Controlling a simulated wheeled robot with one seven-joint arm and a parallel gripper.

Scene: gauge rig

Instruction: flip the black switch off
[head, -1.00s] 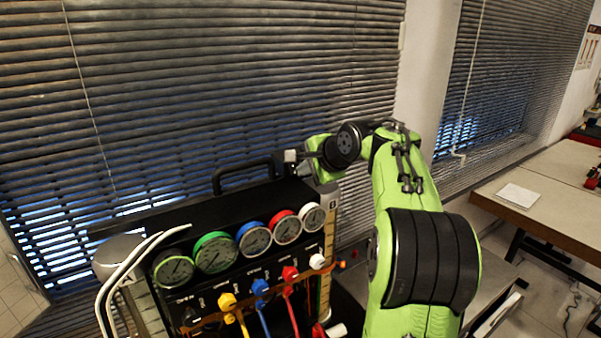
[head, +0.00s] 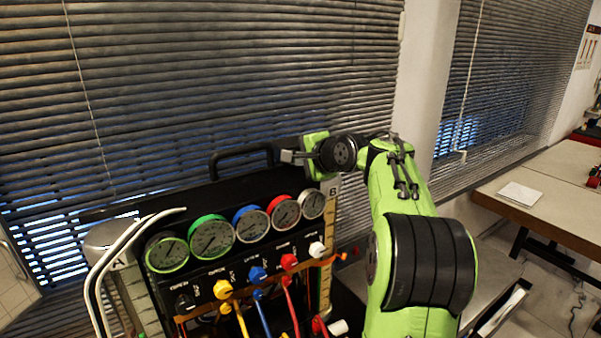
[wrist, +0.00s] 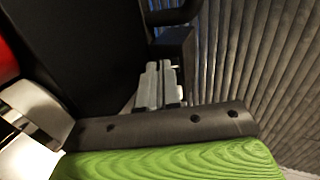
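The black switch (head: 185,301) is a small dark knob at the left end of the row of coloured knobs on the gauge rig's front (head: 205,275). Its exact setting is too small to tell. My gripper (head: 287,156) is above the rig's right end, near the top edge, well up and to the right of the black switch and apart from it. In the wrist view the two grey fingers (wrist: 157,86) lie side by side, close together, with nothing between them. The black switch does not show in the wrist view.
Yellow (head: 223,289), blue (head: 258,273), red (head: 289,261) and white (head: 317,249) knobs stand beside it, with gauges above. A black handle (head: 240,158) rises from the rig's top. Pale curved bars (head: 105,275) stand at the left. Window blinds are behind.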

